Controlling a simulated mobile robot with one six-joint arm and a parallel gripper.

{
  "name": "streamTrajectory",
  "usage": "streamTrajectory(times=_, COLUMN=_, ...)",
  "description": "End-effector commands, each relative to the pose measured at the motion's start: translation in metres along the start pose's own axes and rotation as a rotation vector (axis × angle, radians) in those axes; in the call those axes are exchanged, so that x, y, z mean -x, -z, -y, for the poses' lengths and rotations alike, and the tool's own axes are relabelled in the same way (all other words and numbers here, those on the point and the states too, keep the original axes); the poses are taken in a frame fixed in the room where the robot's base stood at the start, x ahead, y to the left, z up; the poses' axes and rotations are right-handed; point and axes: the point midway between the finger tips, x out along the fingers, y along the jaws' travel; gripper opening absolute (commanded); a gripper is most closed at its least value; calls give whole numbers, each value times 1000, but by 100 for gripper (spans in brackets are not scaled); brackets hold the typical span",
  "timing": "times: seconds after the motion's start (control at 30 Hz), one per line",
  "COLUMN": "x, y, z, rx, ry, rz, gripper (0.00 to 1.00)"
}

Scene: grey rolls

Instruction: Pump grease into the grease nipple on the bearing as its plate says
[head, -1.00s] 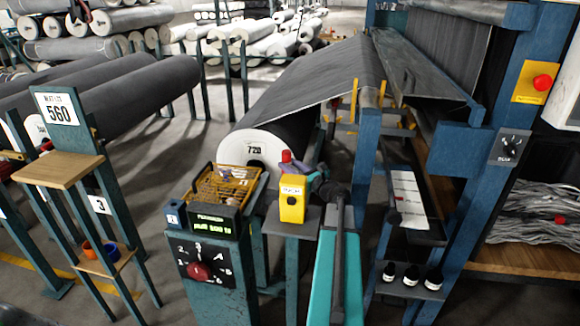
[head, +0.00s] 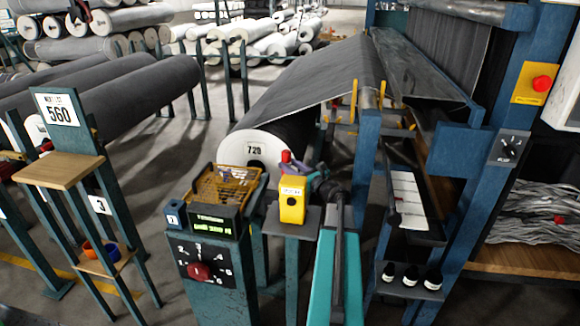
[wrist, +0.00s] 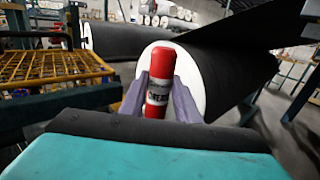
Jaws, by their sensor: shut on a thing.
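My gripper (wrist: 160,100) is shut on a red grease can (wrist: 158,95) with a white label band; the can stands upright between the grey-purple fingers. In the head view the red can (head: 286,157) shows above a yellow block (head: 292,206), with my gripper (head: 297,168) just behind the block. The block sits on a grey stand and has a small white label and a dark round spot. I cannot tell whether it is the bearing's housing. No grease nipple can be made out, and the label is too small to read.
A control post (head: 217,285) with a red-knobbed dial, a green-lit display (head: 213,225) and a yellow wire basket (head: 222,188) stands left. A large grey roll marked 720 (head: 262,145) lies behind.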

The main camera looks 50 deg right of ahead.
Motion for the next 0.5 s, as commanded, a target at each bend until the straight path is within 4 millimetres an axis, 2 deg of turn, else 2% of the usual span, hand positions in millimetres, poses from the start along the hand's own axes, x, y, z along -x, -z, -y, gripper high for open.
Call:
streamTrajectory(times=0.13, x=0, y=-6, z=0, rx=-1, ry=0, rz=3, gripper=7)
streamTrajectory(times=0.5, x=0, y=-8, z=0, rx=-1, ry=0, rz=4, gripper=7)
